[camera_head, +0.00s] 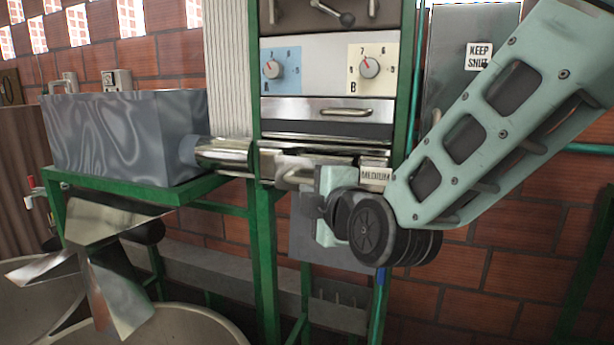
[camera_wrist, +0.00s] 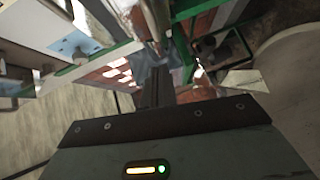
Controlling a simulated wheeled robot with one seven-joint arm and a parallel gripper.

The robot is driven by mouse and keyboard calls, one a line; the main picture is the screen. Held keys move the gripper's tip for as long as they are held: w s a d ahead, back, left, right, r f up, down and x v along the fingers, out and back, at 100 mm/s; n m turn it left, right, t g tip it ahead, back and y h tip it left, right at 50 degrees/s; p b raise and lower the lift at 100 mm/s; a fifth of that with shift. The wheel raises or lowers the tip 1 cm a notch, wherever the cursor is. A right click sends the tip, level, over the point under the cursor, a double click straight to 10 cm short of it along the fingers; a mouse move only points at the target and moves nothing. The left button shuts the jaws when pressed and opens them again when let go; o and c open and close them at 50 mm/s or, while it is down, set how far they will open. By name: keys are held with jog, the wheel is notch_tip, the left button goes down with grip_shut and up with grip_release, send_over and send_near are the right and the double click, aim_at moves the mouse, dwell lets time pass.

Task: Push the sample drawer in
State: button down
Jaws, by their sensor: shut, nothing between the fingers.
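A metal drawer front (camera_head: 328,110) with a bar handle sits in the green-framed machine, just under the white panel with knobs A and B. I take it for the sample drawer; from this angle I cannot tell how far out it stands. My gripper (camera_head: 298,178) is below the drawer front, beside the shiny metal parts under it, and my wrist partly covers that area. Whether it touches anything there is unclear. In the wrist view the dark fingers (camera_wrist: 156,82) are together, with nothing visible between them. I cannot make out the drawer clearly in the wrist view.
A small "MEDIUM" label (camera_head: 375,175) is close to my wrist. A grey metal box (camera_head: 125,135) stands on a green frame at left, joined by a shiny pipe (camera_head: 225,153) to the machine. Green posts (camera_head: 264,255) and a brick wall (camera_head: 510,265) lie around and behind.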

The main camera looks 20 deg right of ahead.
aim_at(312, 176)
jog(key=shift+w+a+r+p, duration=0.1)
jog(key=shift+w+r+p, duration=0.2)
jog(key=shift+p, duration=1.05)
jog(key=shift+w+a+r+p, duration=0.1)
jog(key=shift+w+p, duration=0.3)
jog(key=shift+p, duration=0.95)
jog(key=p, duration=0.4)
jog(key=shift+w+f, duration=0.2)
jog(key=w, duration=0.1)
jog(key=w+d+p, duration=0.1)
jog(key=w, duration=0.1)
jog(key=w+f+p, duration=0.1)
jog(key=shift+w+d+f, duration=0.1)
jog(key=shift+w+d, duration=0.1)
jog(key=shift+w, duration=0.2)
jog(key=shift+w+d+f, duration=0.25)
jog(key=shift+w, duration=0.2)
jog(key=w+d+b, duration=0.1)
jog(key=w, duration=0.1)
jog(key=w+d+b, duration=0.1)
jog(key=w+d, duration=0.1)
jog(key=shift+w+d, duration=0.25)
jog(key=shift+w, duration=0.05)
jog(key=shift+d+r, duration=0.1)
jog(key=shift+r, duration=0.05)
